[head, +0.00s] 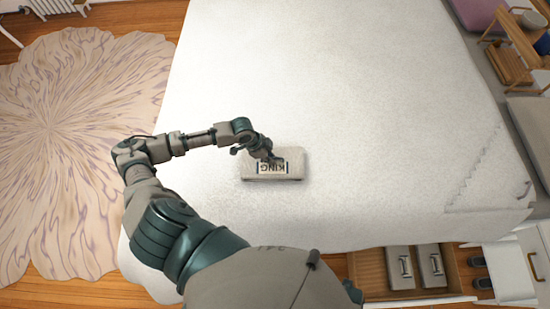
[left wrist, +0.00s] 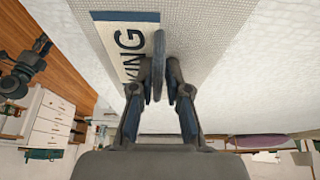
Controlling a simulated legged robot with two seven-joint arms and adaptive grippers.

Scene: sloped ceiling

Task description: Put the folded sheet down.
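The folded sheet (head: 286,165) is a flat pale bundle with a KING label, over the white bed (head: 330,80) near its front. In the left wrist view the sheet (left wrist: 205,30) fills the upper middle, its label (left wrist: 112,28) at the left. My left gripper (head: 270,159) is at the sheet's upper left part in the head view. In the left wrist view its dark fingers (left wrist: 159,75) are close together against the sheet and look shut on it. The far fingertips are hidden. I cannot tell whether the sheet's underside touches the bed. My right gripper is not in view.
The bed top around the sheet is clear. A patterned rug (head: 75,130) lies on the wooden floor at left. Labelled boxes (head: 400,266) sit low by the bed's front right. A wooden rack (head: 512,65) stands at far right. Drawers (left wrist: 52,120) show in the left wrist view.

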